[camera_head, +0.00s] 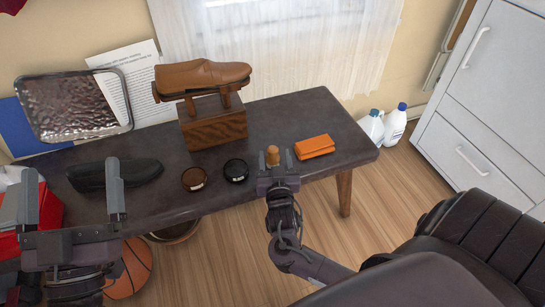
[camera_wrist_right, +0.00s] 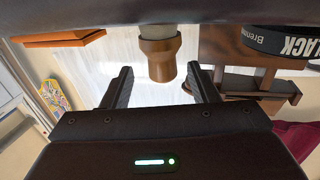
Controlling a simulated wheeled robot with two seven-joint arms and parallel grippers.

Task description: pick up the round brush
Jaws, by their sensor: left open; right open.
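The round brush (camera_head: 272,154) stands near the front edge of the dark table (camera_head: 300,110), its brown wooden top showing. In the right wrist view, which is upside down, the brush (camera_wrist_right: 160,60) shows a brown handle end and a greyish band, and looks upright. My right gripper (camera_head: 277,160) is open at the brush, with a finger to each side in the picture. In the wrist view the fingertips (camera_wrist_right: 160,74) flank the handle end with gaps; the depth between them is unclear. My left gripper (camera_head: 70,176) is open and empty, over the table's left part.
A dark shoe (camera_head: 140,173) lies near my left gripper.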

